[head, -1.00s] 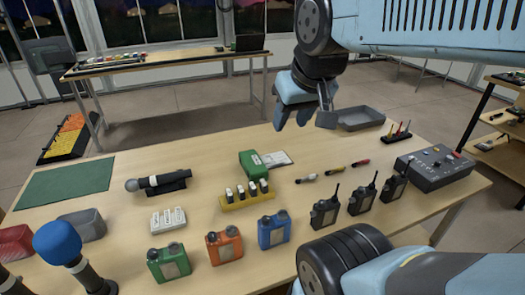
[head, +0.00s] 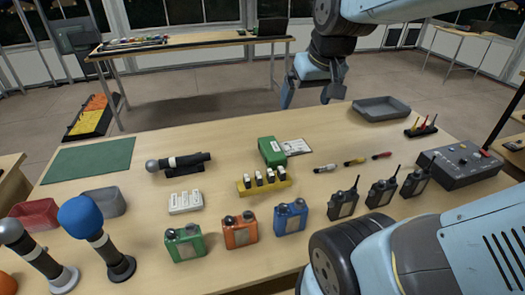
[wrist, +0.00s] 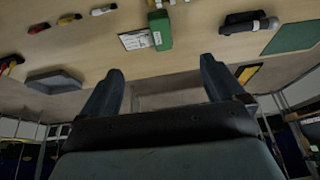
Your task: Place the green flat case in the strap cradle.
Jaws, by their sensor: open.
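The green flat case (head: 272,151) lies on the table's middle, beside a white card. It also shows in the wrist view (wrist: 160,31), beyond my fingertips. My gripper (head: 308,92) is open and empty, in the air at the table's far edge, apart from the case. Its two spread fingers (wrist: 162,70) show in the wrist view with nothing between them. I cannot surely tell which thing is the strap cradle; a black cradle (head: 184,170) holds a microphone left of the case.
A yellow rack (head: 266,187) stands in front of the case. Green, orange and blue packs (head: 240,233), radios (head: 382,190) and a control box (head: 460,168) line the front and right. A grey tray (head: 381,108) stands at the back right. A green mat (head: 90,159) lies bare at left.

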